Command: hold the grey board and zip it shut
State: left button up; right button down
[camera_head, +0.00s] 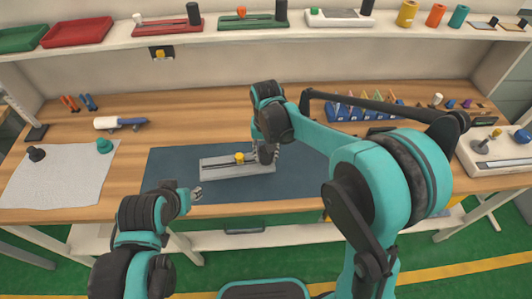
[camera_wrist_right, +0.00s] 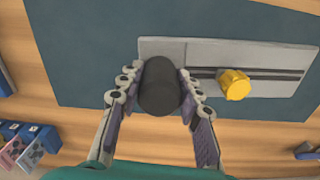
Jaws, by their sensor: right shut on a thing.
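The grey board (camera_head: 214,173) lies on the dark blue mat, with a dark slot running along it. A yellow pull (camera_head: 240,157) sits on the slot; it also shows in the right wrist view (camera_wrist_right: 234,85). A black upright post (camera_wrist_right: 160,87) stands at the board's right end in the head view. My right gripper (camera_head: 265,153) is shut on this post, with one finger on each side in the right wrist view (camera_wrist_right: 160,95). My left gripper (camera_head: 196,192) is in front of the board's left end, apart from the pull; its finger opening is unclear.
The blue mat (camera_head: 165,165) has bare room left of the board. A pale cloth (camera_head: 60,175) with dark and green knobs lies at the left. A blue rack (camera_head: 365,108) stands at the back right. A shelf (camera_head: 260,38) with similar boards runs across the back.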

pick_arm(q)
jog(key=shift+f+b, duration=2.65)
jog(key=shift+f, duration=0.05)
pick_arm(e)
jog(key=shift+f, duration=3.65)
pick_arm(q)
jog(key=shift+o, duration=0.4)
jog(key=n+g+h, duration=0.7)
jog(key=n+h, duration=0.3)
jog(key=n, duration=0.4)
send_near(241, 169)
jog(key=shift+w+a+f, duration=0.25)
jog(key=shift+w+f, duration=0.25)
jog(key=shift+f, duration=0.05)
jog(key=w+a+f+n+h, duration=0.1)
jog(key=w+a+f+n+g+h, duration=0.1)
jog(key=shift+w+a+f+h, duration=0.15)
jog(key=shift+w+f+h, duration=0.1)
jog(key=shift+f+h, duration=0.15)
jog(key=shift+a+f+n+g+h, duration=0.3)
jog(key=shift+f, duration=0.05)
jog(key=x, duration=1.2)
jog(key=shift+s+a, duration=0.1)
